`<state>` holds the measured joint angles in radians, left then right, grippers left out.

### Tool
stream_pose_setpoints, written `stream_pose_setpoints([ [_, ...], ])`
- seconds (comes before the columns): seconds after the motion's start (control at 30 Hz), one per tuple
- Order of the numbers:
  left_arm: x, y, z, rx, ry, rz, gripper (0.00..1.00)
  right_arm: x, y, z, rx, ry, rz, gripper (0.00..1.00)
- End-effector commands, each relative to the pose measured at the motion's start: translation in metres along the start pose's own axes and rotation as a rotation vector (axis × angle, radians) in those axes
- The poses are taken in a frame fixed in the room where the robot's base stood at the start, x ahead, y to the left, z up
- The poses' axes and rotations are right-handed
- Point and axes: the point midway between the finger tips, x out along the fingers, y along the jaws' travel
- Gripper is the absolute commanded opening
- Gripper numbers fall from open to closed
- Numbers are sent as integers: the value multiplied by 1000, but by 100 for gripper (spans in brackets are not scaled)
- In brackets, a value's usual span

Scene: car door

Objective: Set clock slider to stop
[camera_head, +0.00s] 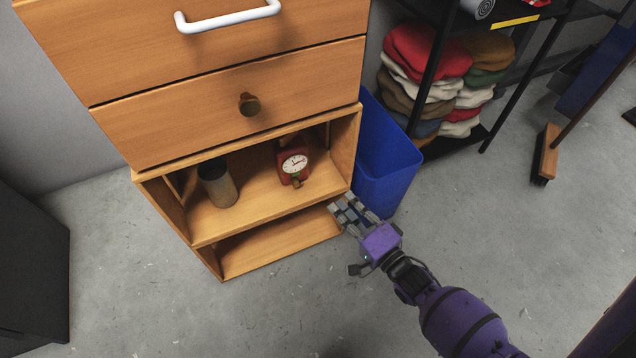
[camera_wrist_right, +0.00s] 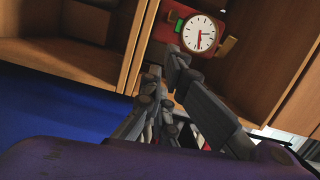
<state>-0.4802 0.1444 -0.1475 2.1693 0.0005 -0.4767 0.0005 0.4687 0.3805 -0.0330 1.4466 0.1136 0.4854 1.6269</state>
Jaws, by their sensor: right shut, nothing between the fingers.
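A small red clock (camera_head: 293,166) with a round white dial stands on the open shelf of the wooden cabinet (camera_head: 240,228). In the right wrist view the clock (camera_wrist_right: 200,35) appears tilted, with a green piece (camera_wrist_right: 179,25) on one side of the dial and a tan piece (camera_wrist_right: 228,46) on the other. I cannot tell which part is the slider or how it is set. My right gripper (camera_head: 345,207) is in front of the shelf's right front corner, apart from the clock. It is shut and empty; its fingers also show in the right wrist view (camera_wrist_right: 165,85). My left gripper is not in view.
A grey-brown cup (camera_head: 217,184) stands left of the clock on the same shelf. A blue bin (camera_head: 388,165) stands against the cabinet's right side, close to my right gripper. Drawers with a dark knob (camera_head: 249,104) and white handle (camera_head: 228,18) are above. Floor in front is clear.

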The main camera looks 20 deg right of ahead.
Motion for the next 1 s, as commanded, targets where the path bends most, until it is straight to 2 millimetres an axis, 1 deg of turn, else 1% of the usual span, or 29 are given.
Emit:
stream_pose_setpoints([
  [0.17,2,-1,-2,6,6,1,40,-1,2,5,84,-25,-2,0],
  [0.27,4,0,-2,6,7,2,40,3,1,6,112,-25,-4,0],
  [0.37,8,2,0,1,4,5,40,14,2,6,116,-25,-5,0],
  [0.7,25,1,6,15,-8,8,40,75,2,8,115,-23,-6,0],
  [0.83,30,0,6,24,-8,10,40,90,2,8,114,-24,-5,0],
  [1.0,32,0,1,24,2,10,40,98,1,8,114,-24,-2,0],
])
